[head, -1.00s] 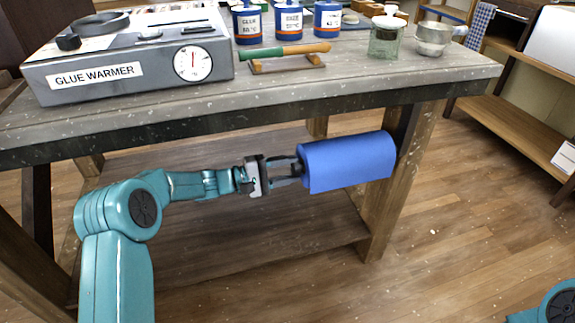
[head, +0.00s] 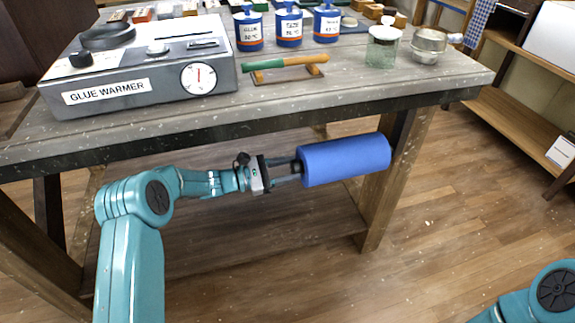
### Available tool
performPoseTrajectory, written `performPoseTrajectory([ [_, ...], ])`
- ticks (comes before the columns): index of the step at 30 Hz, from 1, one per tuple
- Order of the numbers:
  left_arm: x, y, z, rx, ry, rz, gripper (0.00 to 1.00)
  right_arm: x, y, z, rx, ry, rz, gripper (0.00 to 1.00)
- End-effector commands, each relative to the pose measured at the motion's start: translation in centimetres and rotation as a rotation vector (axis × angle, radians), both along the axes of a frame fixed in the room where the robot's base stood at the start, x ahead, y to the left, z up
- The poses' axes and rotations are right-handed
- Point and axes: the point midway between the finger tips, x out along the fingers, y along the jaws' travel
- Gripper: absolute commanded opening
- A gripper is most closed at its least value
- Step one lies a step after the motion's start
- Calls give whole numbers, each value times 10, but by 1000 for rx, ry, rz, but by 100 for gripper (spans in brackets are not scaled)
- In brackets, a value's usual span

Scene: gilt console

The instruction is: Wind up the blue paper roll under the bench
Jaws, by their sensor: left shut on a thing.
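The blue paper roll (head: 345,160) is under the bench top (head: 300,99), lying roughly level near the right bench leg. In the head view it looks fully wound, with no loose flap hanging. My left gripper (head: 292,170) reaches in from the left and is shut at the roll's left end; the exact contact at its fingertips is partly hidden. My right arm (head: 545,295) shows only at the lower right corner, and its gripper is out of view.
The glue warmer (head: 140,80) stands on the bench at left. Blue pots (head: 289,27), a green-handled tool on a stand (head: 285,62), a glass jar (head: 382,50) and a metal cup (head: 427,45) stand along the top. A lower shelf (head: 250,228) lies below the roll. Floor at right is clear.

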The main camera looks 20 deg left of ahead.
Motion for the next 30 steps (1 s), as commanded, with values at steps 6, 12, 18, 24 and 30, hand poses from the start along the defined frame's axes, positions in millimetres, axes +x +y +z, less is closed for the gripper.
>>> performPoseTrajectory([
  [6,0,1,0,-48,74,1,15,0,0,7,0,0,0,43],
  [12,0,1,-1,-68,103,2,15,0,0,9,0,0,0,43],
  [18,0,1,-1,-71,108,1,15,0,0,9,0,0,0,43],
  [24,0,1,-1,-71,108,1,15,0,0,9,0,0,0,43],
  [30,0,1,-1,-70,107,1,71,0,0,9,0,0,0,43],
])
